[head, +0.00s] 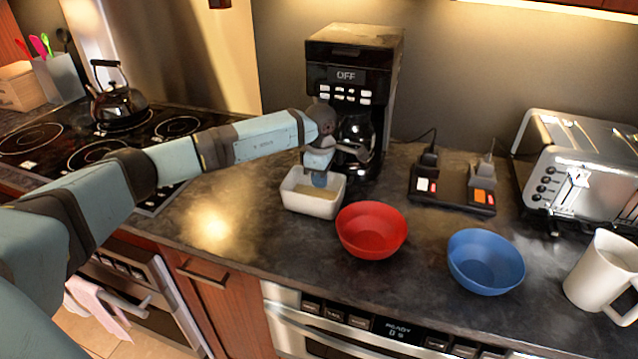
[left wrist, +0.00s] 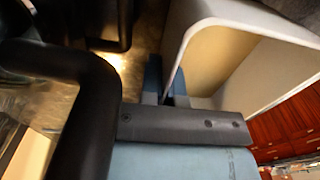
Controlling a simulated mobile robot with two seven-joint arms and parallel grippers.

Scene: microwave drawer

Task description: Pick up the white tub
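The white tub (head: 297,203) is an open rectangular container on the dark counter, just in front of the coffee maker. My left gripper's two blue fingertips (left wrist: 167,82) stand close on either side of the tub's wall, one outside and one inside. They look shut on the wall, with no clear gap. I cannot tell whether the tub's base is lifted. My right gripper is not in view.
A black coffee maker (head: 345,50) stands right behind the tub. A red bowl (head: 372,232) is close at its right, then a blue bowl (head: 486,262) and a white mug (head: 600,275). A toaster (head: 590,165) is at the right; a kettle (head: 118,105) is on the stove.

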